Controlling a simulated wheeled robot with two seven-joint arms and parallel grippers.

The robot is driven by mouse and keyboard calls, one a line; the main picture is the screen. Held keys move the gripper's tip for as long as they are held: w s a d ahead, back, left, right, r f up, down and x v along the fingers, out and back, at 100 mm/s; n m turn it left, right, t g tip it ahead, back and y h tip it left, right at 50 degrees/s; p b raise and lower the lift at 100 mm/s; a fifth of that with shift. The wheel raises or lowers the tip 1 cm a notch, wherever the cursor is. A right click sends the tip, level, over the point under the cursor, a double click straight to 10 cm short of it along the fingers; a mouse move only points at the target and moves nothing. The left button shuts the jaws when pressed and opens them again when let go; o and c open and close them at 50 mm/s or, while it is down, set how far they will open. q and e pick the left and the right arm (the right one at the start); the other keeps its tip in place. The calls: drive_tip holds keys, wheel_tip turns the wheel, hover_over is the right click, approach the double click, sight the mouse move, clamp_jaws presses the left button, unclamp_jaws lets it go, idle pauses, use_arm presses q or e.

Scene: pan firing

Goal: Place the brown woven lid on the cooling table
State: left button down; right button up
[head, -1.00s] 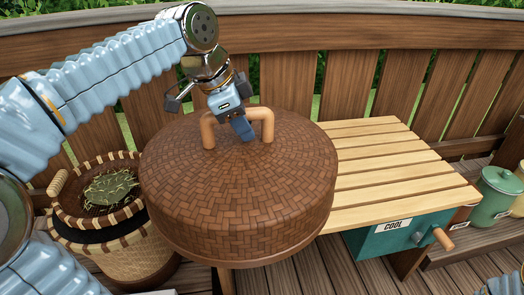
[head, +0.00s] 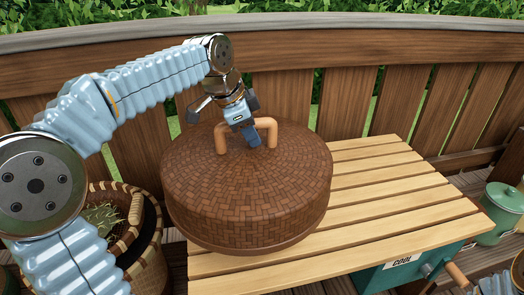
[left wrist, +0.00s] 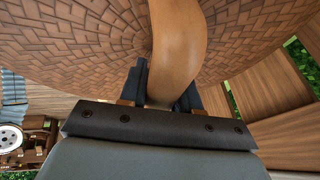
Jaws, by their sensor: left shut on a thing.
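The brown woven lid (head: 245,190) is a large round dome with a tan arched handle (head: 221,138) on top. My left gripper (head: 256,135) is shut on that handle; in the left wrist view the handle (left wrist: 176,50) runs between the two fingers (left wrist: 165,88). The lid looks level and covers the left part of the slatted wooden cooling table (head: 400,200), which has a "COOL" label (head: 403,262) on its front. I cannot tell whether the lid's underside touches the slats. My right gripper is not in view.
A striped woven basket (head: 150,262) with green leafy contents stands at the left, partly behind my left arm. A wooden railing (head: 290,100) runs behind the table. A green lidded canister (head: 503,205) stands at the right. The right part of the tabletop is clear.

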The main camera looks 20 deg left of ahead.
use_arm(q)
drive_tip(key=w+f, duration=0.6)
drive_tip(key=shift+w+f, duration=0.2)
drive_tip(key=shift+f, duration=1.6)
drive_tip(key=c, duration=0.8)
unclamp_jaws()
drive_tip(key=v, duration=1.2)
